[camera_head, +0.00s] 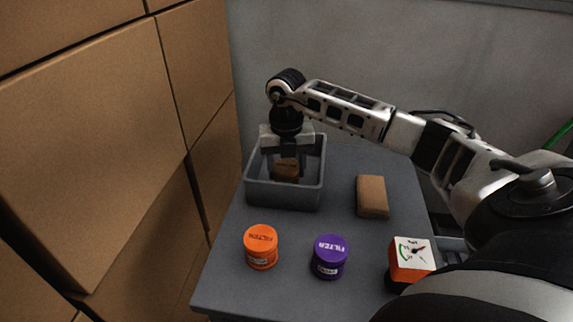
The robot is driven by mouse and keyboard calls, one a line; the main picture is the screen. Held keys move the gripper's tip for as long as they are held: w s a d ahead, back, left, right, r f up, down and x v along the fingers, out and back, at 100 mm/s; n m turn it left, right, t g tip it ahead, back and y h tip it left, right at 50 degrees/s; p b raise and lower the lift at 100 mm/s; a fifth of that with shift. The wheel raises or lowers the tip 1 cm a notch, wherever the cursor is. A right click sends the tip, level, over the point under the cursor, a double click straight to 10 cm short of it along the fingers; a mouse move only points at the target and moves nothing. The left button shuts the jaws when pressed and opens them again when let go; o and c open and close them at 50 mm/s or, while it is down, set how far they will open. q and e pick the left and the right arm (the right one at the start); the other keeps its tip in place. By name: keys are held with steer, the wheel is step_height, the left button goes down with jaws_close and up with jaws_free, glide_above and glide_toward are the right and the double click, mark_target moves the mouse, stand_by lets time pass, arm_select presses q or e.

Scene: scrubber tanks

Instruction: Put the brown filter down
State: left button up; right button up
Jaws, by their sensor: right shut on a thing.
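The brown filter (287,174) is between the fingers of my right gripper (287,167), inside the grey bin (254,190) at the back left of the table. My right gripper points down and is shut on the filter. The bin's front wall and the fingers hide part of the filter. I cannot tell whether it touches the bin's floor. My left gripper is not in view.
An orange filter (261,247) and a purple filter (329,257) stand on the grey table (285,293). A brown block (372,196) lies right of the bin. An orange gauge box (410,259) is at the front right. Large cartons (95,140) wall the left side.

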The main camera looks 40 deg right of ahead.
mark_target(286, 166)
steer(key=o, duration=1.1)
steer(key=shift+f, duration=0.15)
step_height(286, 166, up, 12)
steer(key=shift+r+b, duration=0.2)
steer(key=shift+b, duration=0.35)
